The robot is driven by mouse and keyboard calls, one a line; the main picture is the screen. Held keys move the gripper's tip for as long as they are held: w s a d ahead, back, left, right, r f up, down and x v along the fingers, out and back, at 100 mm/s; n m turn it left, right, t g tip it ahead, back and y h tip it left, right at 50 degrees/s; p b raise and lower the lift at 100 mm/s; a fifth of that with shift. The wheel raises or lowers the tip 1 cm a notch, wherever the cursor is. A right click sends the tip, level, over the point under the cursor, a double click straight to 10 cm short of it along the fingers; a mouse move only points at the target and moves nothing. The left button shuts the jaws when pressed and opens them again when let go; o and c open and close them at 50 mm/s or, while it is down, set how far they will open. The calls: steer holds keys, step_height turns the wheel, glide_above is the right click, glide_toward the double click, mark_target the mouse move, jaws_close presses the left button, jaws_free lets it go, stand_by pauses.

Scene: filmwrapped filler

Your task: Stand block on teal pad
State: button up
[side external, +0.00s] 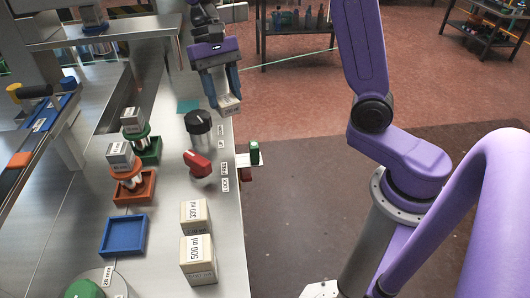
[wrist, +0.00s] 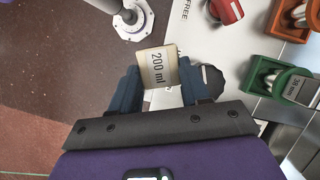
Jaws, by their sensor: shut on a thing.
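My gripper (side external: 227,100) is shut on a pale block labelled 200 ml (side external: 229,106), held between its two blue-grey fingers. In the wrist view the block (wrist: 157,67) sits between the fingertips with its label facing the camera. In the side view, the held block appears near the right edge of the steel table, apart from the teal pad. The teal pad (side external: 188,106) lies flat and bare on the table, left of the block. I do not make out the pad in the wrist view.
A black-topped cylinder (side external: 199,128) and a red knob (side external: 197,163) stand nearby. Blocks marked 330 ml (side external: 194,216) and 500 ml (side external: 198,260) stand nearer the camera. Green (side external: 151,158), orange (side external: 133,196) and blue (side external: 124,253) trays line the left side; the blue one is empty.

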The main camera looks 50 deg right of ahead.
steer(key=w+d+f+n, duration=0.1)
steer(key=w+d+f, duration=0.2)
steer(key=d, duration=0.8)
steer(key=s+f+n+h, duration=0.2)
steer(key=s+f+n, duration=0.3)
steer(key=f, duration=0.7)
step_height(320, 180, up, 25)
steer(key=m, duration=0.1)
steer(key=s+a+m+y, duration=0.15)
steer(key=s+a, duration=0.35)
steer(key=a, duration=0.6)
steer(key=s+a+m, duration=0.3)
steer(key=s+a, duration=0.2)
steer(key=a, duration=0.6)
steer(key=s+a+m+y, duration=0.1)
steer(key=s+a+m, duration=0.1)
steer(key=s+a, duration=0.5)
steer(key=s+a+m+y, duration=0.1)
steer(key=s+a+m, duration=0.1)
steer(key=s, duration=0.8)
steer(key=shift+m+t, duration=0.25)
steer(key=shift+t, duration=0.15)
steer(key=f, duration=0.5)
steer(key=shift+a, duration=0.25)
